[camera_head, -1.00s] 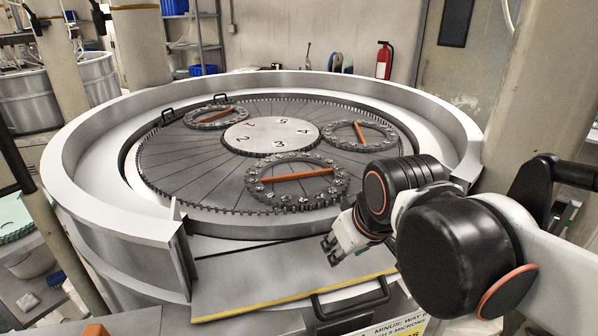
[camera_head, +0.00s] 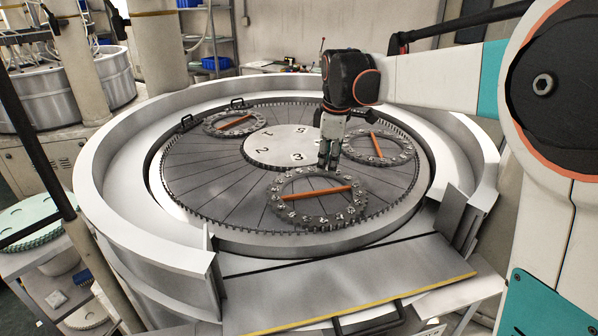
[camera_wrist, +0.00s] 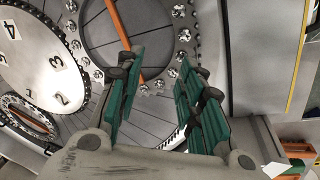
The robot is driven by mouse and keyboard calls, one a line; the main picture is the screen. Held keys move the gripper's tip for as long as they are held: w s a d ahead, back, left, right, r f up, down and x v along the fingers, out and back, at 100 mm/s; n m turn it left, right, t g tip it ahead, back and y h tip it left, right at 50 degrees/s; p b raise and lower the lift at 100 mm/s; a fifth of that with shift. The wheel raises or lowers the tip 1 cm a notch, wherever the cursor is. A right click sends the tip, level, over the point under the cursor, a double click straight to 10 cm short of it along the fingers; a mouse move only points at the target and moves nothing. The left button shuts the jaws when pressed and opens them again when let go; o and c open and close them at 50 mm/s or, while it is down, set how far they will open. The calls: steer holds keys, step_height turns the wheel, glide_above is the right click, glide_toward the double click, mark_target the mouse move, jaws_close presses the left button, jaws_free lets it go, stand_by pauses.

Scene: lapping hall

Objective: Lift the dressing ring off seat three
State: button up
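The front dressing ring (camera_head: 320,222), a dark ring studded with shiny pieces and crossed by an orange bar (camera_head: 316,194), lies flat on the round plate nearest the number 3 on the pale hub (camera_head: 262,151). In the wrist view a studded ring (camera_wrist: 183,35) with an orange bar (camera_wrist: 122,28) lies beyond my fingers. My gripper (camera_head: 327,166) points down near that ring's far edge, in front of the hub's right side. Its green-padded fingers (camera_wrist: 157,72) are apart with nothing between them. How high the tips are above the plate I cannot tell.
Two more rings with orange bars lie on the plate, at right (camera_head: 378,149) and back left (camera_head: 235,123). A high metal wall (camera_head: 120,213) curves around the plate. A flat shelf with a yellow edge (camera_head: 345,285) lies in front at the wall's gap.

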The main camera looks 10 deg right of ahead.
mark_target(317, 192)
steer(key=w+f+n+g+p, duration=0.1)
steer(key=w+f+n+p, duration=0.15)
steer(key=w, duration=0.35)
steer(key=w+f+n+g+p, duration=0.1)
steer(key=w+f+n+p, duration=0.1)
steer(key=w+n+p, duration=0.3)
steer(key=shift+m, duration=0.65)
steer(key=f, duration=0.4)
steer(key=w+f+b, duration=0.1)
steer(key=f, duration=0.4)
steer(key=f+b, duration=0.1)
steer(key=f, duration=0.3)
steer(key=shift+w+d+f, duration=0.25)
steer(key=shift+w+f, duration=0.1)
jaws_close()
